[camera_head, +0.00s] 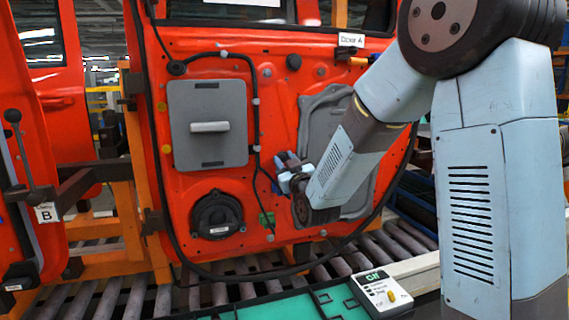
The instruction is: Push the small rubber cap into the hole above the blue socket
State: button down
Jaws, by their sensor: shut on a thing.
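My gripper (281,165) is at the orange-red door panel (275,100), right of the black cable run. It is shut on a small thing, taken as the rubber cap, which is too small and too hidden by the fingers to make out. A small blue part (276,188), which looks like the blue socket, shows just below and left of the gripper. The hole above it is hidden behind the gripper, so I cannot tell whether the cap touches it.
Door A carries a grey panel with a handle (208,122), a round black speaker (217,215) and a black cable (256,120). Door B (35,130) stands at left. A roller conveyor (240,270) runs below. A white control box (381,293) stands in front.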

jog(key=shift+w+r, duration=0.35)
jog(key=shift+w, duration=0.1)
dwell(0.9)
jog(key=shift+a+r, duration=0.1)
jog(key=shift+a, duration=0.1)
dwell(0.6)
jog(key=shift+w, duration=0.2)
dwell(1.3)
jog(key=shift+s+d+f, duration=0.15)
jog(key=shift+s+f, duration=0.15)
dwell(0.4)
jog(key=shift+d+f, duration=0.1)
jog(key=shift+f, duration=0.05)
jog(key=shift+s+d, duration=0.1)
jog(key=shift+s, duration=0.65)
dwell(1.5)
jog(key=shift+w, duration=0.2)
dwell(1.0)
